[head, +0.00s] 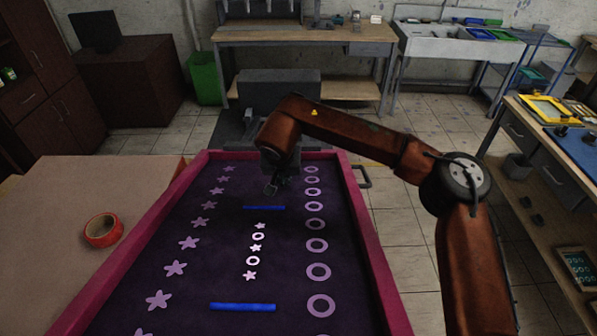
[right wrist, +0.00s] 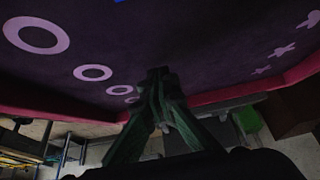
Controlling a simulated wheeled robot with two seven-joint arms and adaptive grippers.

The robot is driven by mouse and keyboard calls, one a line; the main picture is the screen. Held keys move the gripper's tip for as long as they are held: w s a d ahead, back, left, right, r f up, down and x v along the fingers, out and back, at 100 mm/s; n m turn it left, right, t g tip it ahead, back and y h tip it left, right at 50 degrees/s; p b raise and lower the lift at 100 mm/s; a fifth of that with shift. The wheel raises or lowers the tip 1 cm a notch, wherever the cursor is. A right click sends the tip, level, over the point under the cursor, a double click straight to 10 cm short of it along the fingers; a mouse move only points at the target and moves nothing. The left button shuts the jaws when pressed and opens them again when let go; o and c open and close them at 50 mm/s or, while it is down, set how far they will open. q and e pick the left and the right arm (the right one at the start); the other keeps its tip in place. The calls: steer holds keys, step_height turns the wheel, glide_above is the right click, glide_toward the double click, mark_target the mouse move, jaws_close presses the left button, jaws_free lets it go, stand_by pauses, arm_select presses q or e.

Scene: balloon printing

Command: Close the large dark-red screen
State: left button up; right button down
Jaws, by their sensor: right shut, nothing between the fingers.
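The large screen has a dark-red to pink frame (head: 366,249) around a dark purple sheet (head: 215,262) with pale stars and rings. It fills the lower middle of the head view. I cannot tell its exact tilt. My right gripper (head: 271,188) is shut and empty near the screen's far end, between the star column and the ring column. In the right wrist view, the gripper's closed fingertips (right wrist: 157,75) lie against or just off the purple sheet (right wrist: 180,35), close to the frame (right wrist: 205,99); I cannot tell if they touch. My left gripper is not in view.
A metal handle (head: 363,177) sticks out from the screen's right side. A green bin (head: 205,78) and workbench (head: 300,36) stand behind. A side table (head: 545,180) is at right; tiled floor lies between.

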steer(key=shift+s+a+f, duration=0.1)
steer(key=shift+a+f, duration=0.05)
steer(key=shift+f, duration=0.25)
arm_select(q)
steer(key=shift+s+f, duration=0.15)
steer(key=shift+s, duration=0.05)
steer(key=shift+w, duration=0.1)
